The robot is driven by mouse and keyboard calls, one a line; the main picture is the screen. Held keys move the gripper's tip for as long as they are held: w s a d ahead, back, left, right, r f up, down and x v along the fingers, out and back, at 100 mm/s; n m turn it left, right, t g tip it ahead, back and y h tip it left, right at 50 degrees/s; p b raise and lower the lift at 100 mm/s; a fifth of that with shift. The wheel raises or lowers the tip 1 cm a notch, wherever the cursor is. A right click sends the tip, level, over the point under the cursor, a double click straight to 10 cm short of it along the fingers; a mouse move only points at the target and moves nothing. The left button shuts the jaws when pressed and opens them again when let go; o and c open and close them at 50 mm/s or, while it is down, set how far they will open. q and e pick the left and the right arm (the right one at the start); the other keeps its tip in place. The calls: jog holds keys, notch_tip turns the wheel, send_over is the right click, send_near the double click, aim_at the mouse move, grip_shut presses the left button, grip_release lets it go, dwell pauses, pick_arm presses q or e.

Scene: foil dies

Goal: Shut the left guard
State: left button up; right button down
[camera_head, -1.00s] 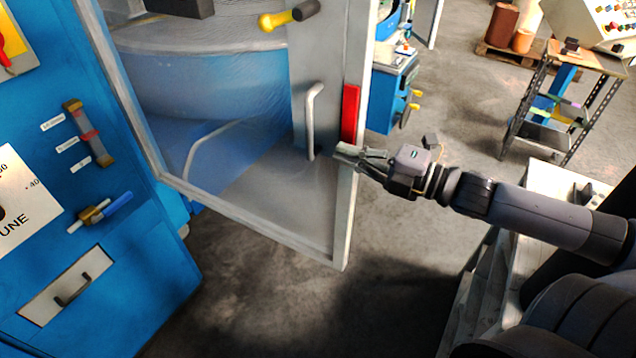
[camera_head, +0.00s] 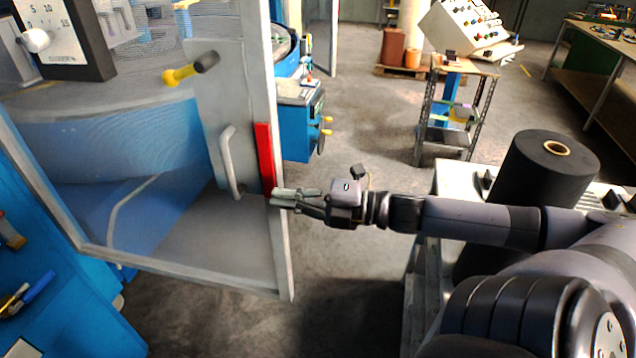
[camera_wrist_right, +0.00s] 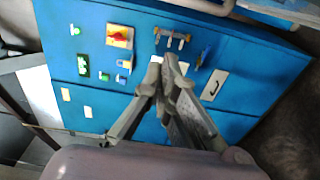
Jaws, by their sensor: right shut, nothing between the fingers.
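The left guard (camera_head: 262,95) is a grey-framed door with a clear panel, standing ajar from the blue machine in the head view. It has a pale vertical handle (camera_head: 229,165) and a red strip (camera_head: 265,158) near its free edge. My right gripper (camera_head: 274,198) is shut and empty, its fingertips at the guard's free edge just below the red strip; I cannot tell whether they touch. In the right wrist view the closed fingers (camera_wrist_right: 172,75) point toward the blue machine front (camera_wrist_right: 90,95). My left gripper is out of view.
A black roll (camera_head: 545,185) stands on a pale surface at the right. A trolley (camera_head: 428,125) and a control console (camera_head: 470,30) stand farther back. Another blue machine (camera_head: 298,125) is behind the guard. The grey floor between is clear.

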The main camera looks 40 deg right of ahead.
jog(key=w+d+v, duration=0.1)
jog(key=v, duration=0.4)
notch_tip(320, 180, down, 9)
jog(key=m+t+h+b, duration=0.2)
jog(key=m+h, duration=0.1)
jog(key=h, duration=0.1)
pick_arm(q)
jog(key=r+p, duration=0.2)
jog(key=p, duration=0.1)
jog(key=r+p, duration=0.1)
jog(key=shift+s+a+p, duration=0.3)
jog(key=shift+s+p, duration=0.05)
pick_arm(e)
jog(key=w, duration=1.2)
jog(key=shift+w+a, duration=0.25)
jog(key=shift+a, duration=0.1)
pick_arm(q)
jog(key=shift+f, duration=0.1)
